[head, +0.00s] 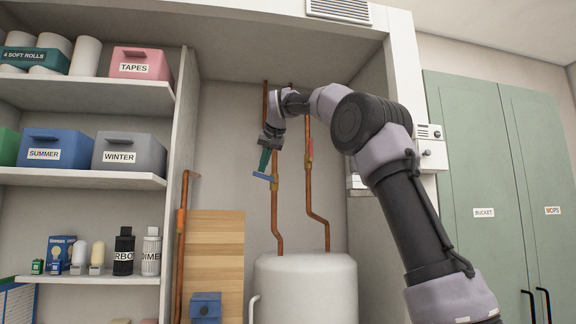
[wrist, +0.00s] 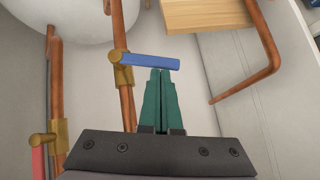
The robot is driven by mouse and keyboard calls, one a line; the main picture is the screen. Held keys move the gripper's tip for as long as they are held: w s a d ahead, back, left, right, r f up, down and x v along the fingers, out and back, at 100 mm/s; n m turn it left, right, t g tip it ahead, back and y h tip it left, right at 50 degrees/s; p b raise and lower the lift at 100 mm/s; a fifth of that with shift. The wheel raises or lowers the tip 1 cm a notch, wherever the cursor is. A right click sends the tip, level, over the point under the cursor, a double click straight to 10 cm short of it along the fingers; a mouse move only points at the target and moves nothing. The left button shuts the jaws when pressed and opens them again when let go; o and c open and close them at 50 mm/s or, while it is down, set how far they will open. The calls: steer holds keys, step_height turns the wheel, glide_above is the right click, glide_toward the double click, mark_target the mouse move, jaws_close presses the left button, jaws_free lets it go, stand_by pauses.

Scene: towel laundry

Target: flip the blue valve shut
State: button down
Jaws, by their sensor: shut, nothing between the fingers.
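The blue valve handle (head: 264,177) is on a brass body on the left of two copper pipes above the white tank. In the wrist view the blue handle (wrist: 150,61) sticks out to the right of its brass body (wrist: 122,72), roughly across the pipe. My gripper (head: 263,170) has green fingers, shut together with nothing between them. In the wrist view the tips of my gripper (wrist: 161,71) are right at the handle's side, near its free end. I cannot tell whether they touch it.
A red valve handle (head: 310,148) is on the right-hand copper pipe (head: 308,190). The white tank (head: 305,285) stands below. A wooden board (head: 215,250) and another copper pipe (head: 181,240) are to the left, with loaded shelves (head: 90,177) beyond. Green cabinet doors (head: 480,160) are on the right.

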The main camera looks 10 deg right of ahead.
steer(key=shift+a+f+n+h, duration=0.4)
steer(key=shift+a+f+h, duration=0.2)
steer(key=shift+f+h, duration=0.1)
steer(key=shift+f, duration=0.1)
stand_by(0.4)
